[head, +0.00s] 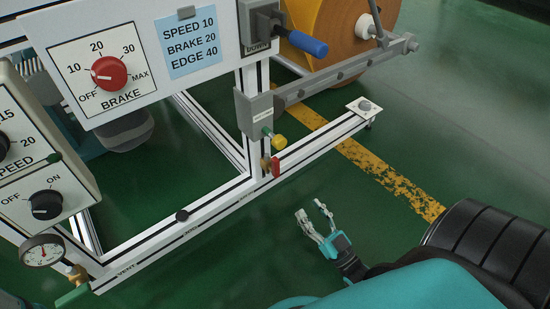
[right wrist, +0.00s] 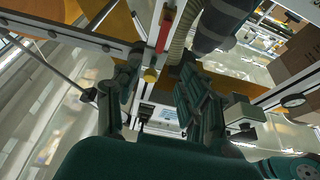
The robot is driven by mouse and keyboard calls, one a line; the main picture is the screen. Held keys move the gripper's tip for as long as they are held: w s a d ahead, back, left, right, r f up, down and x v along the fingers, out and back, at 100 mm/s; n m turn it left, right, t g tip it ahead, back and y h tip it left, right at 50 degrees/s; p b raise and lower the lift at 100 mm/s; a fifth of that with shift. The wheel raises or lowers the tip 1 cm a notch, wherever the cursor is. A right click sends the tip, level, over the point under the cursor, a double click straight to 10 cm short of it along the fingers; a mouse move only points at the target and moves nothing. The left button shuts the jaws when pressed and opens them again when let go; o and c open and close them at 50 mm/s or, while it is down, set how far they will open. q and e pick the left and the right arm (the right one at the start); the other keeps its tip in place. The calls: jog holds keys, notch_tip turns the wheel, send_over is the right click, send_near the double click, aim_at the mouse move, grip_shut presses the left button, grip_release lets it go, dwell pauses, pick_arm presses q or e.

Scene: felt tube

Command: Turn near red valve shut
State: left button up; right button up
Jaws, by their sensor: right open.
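The red valve handle (head: 275,167) is small and sits upright beside a brass body (head: 265,165) at the foot of the frame's post. A red piece (right wrist: 165,30) shows at the top of the right wrist view, beyond the fingers. My right gripper (head: 311,210) is open and empty, below and right of the red handle in the head view, apart from it. Its two fingers also show spread in the right wrist view (right wrist: 157,88). My left gripper is not in view.
A yellow knob (head: 278,140) sits just above the red handle, under a grey bracket (head: 255,115). The white lower rail (head: 330,132) runs past the valve. A green-handled valve (head: 73,296) and gauge (head: 42,253) are at lower left. The green floor around my right gripper is clear.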

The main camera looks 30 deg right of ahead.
aim_at(278, 167)
jog(key=b+x, duration=0.6)
jog(key=x, duration=0.9)
jog(key=shift+w+a+r, duration=0.15)
jog(key=shift+w, duration=0.25)
jog(key=shift+w+r, duration=0.3)
jog(key=shift+w, duration=0.15)
grip_shut()
